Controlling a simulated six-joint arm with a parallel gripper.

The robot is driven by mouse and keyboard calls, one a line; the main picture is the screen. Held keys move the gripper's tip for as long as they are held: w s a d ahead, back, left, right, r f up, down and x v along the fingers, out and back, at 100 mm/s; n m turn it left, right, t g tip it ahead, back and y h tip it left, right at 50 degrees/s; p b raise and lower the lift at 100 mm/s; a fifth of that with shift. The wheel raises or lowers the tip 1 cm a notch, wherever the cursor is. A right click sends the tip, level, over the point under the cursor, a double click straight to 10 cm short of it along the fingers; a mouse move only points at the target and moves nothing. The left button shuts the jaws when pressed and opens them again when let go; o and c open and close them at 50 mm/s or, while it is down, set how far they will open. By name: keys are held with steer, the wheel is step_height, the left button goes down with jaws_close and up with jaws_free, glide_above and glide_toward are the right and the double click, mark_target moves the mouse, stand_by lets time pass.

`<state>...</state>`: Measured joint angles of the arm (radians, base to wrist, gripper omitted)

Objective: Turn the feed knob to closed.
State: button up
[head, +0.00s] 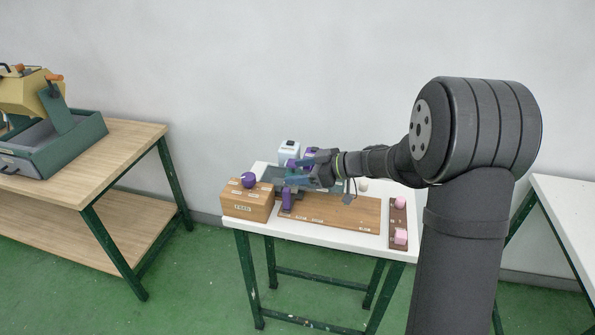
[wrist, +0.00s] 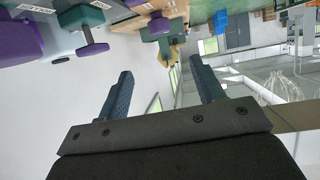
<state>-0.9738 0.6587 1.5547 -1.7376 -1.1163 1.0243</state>
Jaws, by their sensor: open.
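The feed knob (head: 248,180) is a round purple knob on top of a wooden box (head: 240,210) at the left end of the small white table. The box has a label on its front that seems to read FEED, and small labels on top. Which way the knob points is too small to tell. My gripper (head: 292,172) is to the right of the knob and apart from it. In the wrist view my gripper (wrist: 164,92) is open, with nothing held between its fingers. Purple parts show at that view's top left; which one is the feed knob is unclear.
Behind my gripper stands a white device (head: 289,149) with purple parts. A purple handle (head: 287,199) stands at the wooden board (head: 340,213). A brown strip (head: 398,219) with pink blocks lies at the right. A wooden bench (head: 100,170) with a machine stands left.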

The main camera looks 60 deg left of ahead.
mark_target(250, 177)
steer(key=s+d+m+t+y, duration=0.2)
steer(key=s+m+t, duration=0.1)
steer(key=s+t, duration=0.15)
steer(key=shift+g, duration=0.35)
steer(key=x, duration=1.7)
steer(key=shift+s+f, duration=0.1)
steer(key=shift+f, duration=0.05)
steer(key=shift+d, duration=0.1)
steer(key=c, duration=1)
